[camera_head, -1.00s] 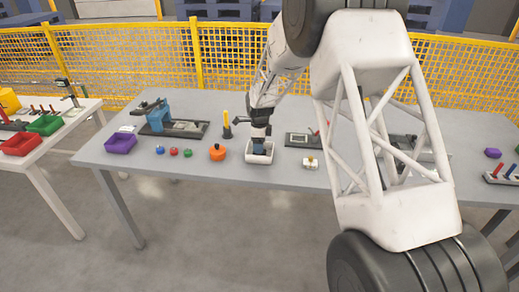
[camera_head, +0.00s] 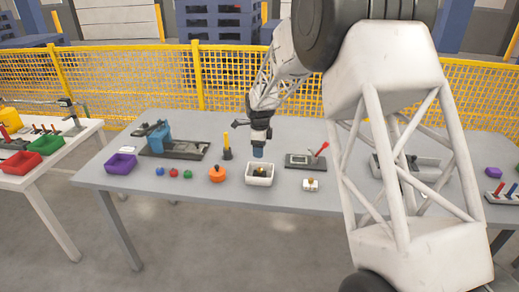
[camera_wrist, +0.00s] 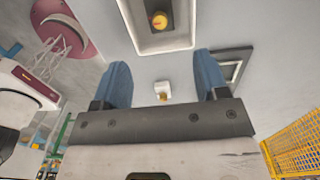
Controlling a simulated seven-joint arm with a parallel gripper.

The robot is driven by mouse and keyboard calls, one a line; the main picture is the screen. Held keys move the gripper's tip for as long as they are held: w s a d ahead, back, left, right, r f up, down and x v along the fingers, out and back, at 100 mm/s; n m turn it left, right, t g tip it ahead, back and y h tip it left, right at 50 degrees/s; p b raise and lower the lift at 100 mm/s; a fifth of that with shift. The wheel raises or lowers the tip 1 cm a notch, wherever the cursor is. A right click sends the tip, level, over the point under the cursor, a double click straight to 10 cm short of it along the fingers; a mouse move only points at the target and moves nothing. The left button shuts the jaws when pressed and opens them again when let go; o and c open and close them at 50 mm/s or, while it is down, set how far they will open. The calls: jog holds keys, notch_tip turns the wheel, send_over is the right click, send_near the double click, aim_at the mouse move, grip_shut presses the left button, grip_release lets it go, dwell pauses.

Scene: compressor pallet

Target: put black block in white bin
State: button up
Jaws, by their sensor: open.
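The white bin (camera_head: 249,180) stands near the front edge of the grey table. A small dark piece with a yellow top (camera_head: 261,171) lies inside it, apparently the black block. My gripper (camera_head: 258,156) is just above the bin, pointing down.
An orange round piece (camera_head: 217,174) stands left of the bin. A small white block with a yellowish knob (camera_head: 310,185) and a panel with a red lever (camera_head: 304,161) are right. A purple bin (camera_head: 121,164) is far left. Yellow mesh fencing (camera_head: 110,75) runs behind.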

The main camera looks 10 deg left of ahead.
dwell(0.6)
jog(key=s+d+r+n+t, duration=0.1)
jog(key=s+d+r+n, duration=0.3)
jog(key=s+d+r, duration=0.7)
jog(key=s+d+r+n, duration=0.5)
jog(key=s+d+r, duration=0.35)
jog(key=s, duration=0.35)
jog(key=s+d+n, duration=0.3)
jog(key=s+d, duration=0.1)
jog(key=s, duration=0.6)
jog(key=s+d+f+n+t, duration=0.1)
jog(key=s+d+n, duration=0.2)
jog(key=s, duration=0.7)
jog(key=s+d+n, duration=0.2)
jog(key=s+d, duration=0.3)
jog(key=s, duration=0.5)
jog(key=shift+s+f+n+t, duration=0.15)
jog(key=shift+s+n+t, duration=0.15)
jog(key=shift+n, duration=0.1)
